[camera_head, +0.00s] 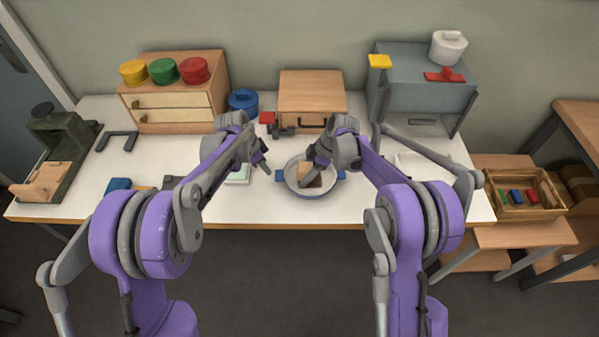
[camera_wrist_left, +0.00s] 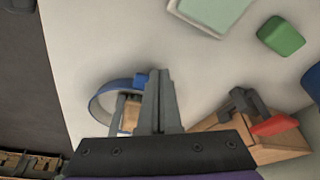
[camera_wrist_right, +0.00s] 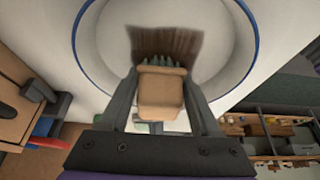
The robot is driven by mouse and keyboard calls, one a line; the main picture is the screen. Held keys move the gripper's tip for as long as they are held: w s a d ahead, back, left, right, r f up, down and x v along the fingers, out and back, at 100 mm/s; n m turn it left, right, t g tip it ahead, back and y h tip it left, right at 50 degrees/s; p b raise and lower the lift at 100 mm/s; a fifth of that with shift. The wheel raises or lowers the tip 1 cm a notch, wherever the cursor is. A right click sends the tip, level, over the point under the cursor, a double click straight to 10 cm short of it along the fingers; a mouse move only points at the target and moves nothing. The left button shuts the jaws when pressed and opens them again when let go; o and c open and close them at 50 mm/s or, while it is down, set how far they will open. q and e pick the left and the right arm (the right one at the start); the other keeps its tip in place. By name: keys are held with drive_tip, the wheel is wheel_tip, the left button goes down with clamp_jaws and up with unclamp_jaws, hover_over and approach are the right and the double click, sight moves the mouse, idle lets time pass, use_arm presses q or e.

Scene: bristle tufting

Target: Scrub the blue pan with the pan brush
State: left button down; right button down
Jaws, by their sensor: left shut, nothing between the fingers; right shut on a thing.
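The blue pan (camera_head: 296,187) sits near the front edge of the table, with a pale inside, a blue rim and blue handles at its sides. My right gripper (camera_wrist_right: 160,95) is shut on the pan brush (camera_wrist_right: 160,92), a light wooden block with dark brown bristles. In the right wrist view the bristles lie over the pan's inside (camera_wrist_right: 215,40); whether they touch the bottom I cannot tell. My left gripper (camera_head: 266,170) is shut and empty, just left of the pan. In the left wrist view its fingers (camera_wrist_left: 160,90) hide part of the pan (camera_wrist_left: 100,101).
A wooden box (camera_head: 312,92) and a blue round container (camera_head: 243,101) stand behind the pan. A pale green-topped tray (camera_head: 238,174) lies left of it. A drawer cabinet (camera_head: 172,113) is at back left, a grey machine (camera_head: 425,90) at back right. A crate (camera_head: 525,208) stands right.

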sight(301, 167)
use_arm(q)
drive_tip(key=shift+f, duration=0.1)
use_arm(e)
drive_tip(key=shift+s+d+f, duration=0.2)
drive_tip(key=shift+s+d, duration=0.1)
use_arm(q)
drive_tip(key=shift+d, duration=0.15)
use_arm(e)
drive_tip(key=shift+s+a, duration=0.1)
drive_tip(key=shift+a, duration=1.15)
drive_tip(key=shift+a+r, duration=0.2)
drive_tip(key=shift+a, duration=0.5)
drive_tip(key=shift+d+r, duration=0.2)
drive_tip(key=shift+d, duration=1.7)
drive_tip(key=shift+r, duration=3.55)
drive_tip(key=shift+w, duration=0.2)
